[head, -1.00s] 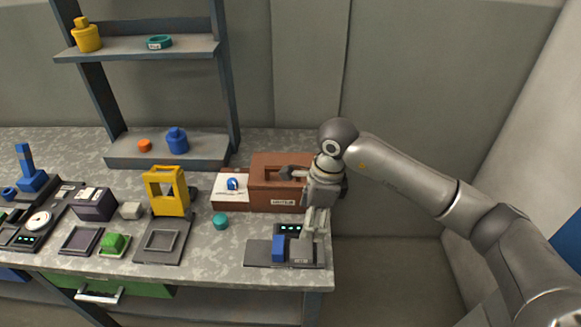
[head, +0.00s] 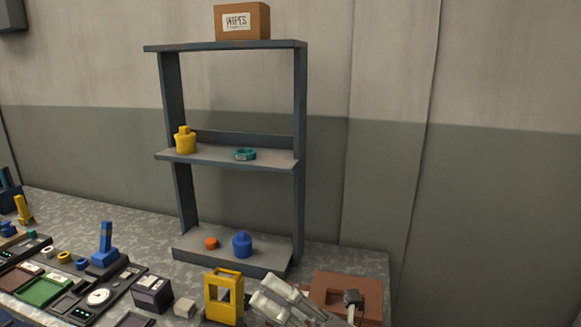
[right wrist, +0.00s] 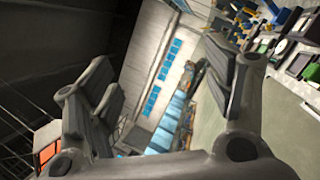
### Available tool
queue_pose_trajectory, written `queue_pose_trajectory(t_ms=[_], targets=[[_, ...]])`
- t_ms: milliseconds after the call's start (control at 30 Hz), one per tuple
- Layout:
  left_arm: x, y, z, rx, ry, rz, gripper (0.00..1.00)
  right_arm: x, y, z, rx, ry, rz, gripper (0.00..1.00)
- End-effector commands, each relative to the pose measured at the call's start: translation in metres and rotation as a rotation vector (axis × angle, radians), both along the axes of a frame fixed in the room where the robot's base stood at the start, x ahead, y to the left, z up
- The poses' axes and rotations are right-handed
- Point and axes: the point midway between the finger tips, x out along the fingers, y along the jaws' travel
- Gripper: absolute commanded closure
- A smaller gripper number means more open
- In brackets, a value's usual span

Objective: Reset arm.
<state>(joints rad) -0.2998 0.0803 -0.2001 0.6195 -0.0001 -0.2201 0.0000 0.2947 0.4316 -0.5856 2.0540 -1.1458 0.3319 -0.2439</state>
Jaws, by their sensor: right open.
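My right gripper (head: 268,294) is at the bottom of the head view, between the yellow frame stand (head: 224,296) and the brown box (head: 345,292). Its pale fingers point up and left and hold nothing. In the right wrist view the gripper (right wrist: 158,82) has its two fingers wide apart, with empty space between them. The rest of the right arm is mostly below the head view. My left gripper is in neither view.
A grey shelf unit (head: 228,155) stands at the back, with a yellow jar (head: 185,141), teal ring (head: 245,154), orange piece (head: 211,243) and blue jar (head: 242,245). A wipes box (head: 242,21) is on top. Devices crowd the bench at left.

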Motion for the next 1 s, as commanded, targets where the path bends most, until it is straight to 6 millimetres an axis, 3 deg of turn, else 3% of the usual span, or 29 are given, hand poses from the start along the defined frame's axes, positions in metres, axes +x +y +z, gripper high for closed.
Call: queue_pose_trajectory(t_ms=[100,233,367,467,567,667,800,1000], targets=[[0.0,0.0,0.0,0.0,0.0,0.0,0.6,0.021,-0.039,0.009,0.242,0.203,-0.145,0.25],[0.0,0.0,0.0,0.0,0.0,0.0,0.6,0.043,-0.09,-0.007,0.482,0.446,-0.312,0.25],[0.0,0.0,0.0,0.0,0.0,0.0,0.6,0.053,-0.142,-0.048,0.692,0.706,-0.489,0.25],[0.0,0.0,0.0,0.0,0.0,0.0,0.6,0.049,-0.178,-0.092,0.832,0.916,-0.628,0.25],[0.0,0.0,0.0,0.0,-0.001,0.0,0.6,0.03,-0.206,-0.143,0.953,1.132,-0.771,0.25],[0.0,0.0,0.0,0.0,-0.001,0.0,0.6,-0.001,-0.227,-0.196,1.053,1.354,-0.916,0.25],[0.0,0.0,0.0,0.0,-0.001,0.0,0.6,-0.06,-0.241,-0.257,1.142,1.643,-1.107,0.25],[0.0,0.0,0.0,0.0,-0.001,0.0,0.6,-0.144,-0.241,-0.307,1.184,1.969,-1.322,0.25]])
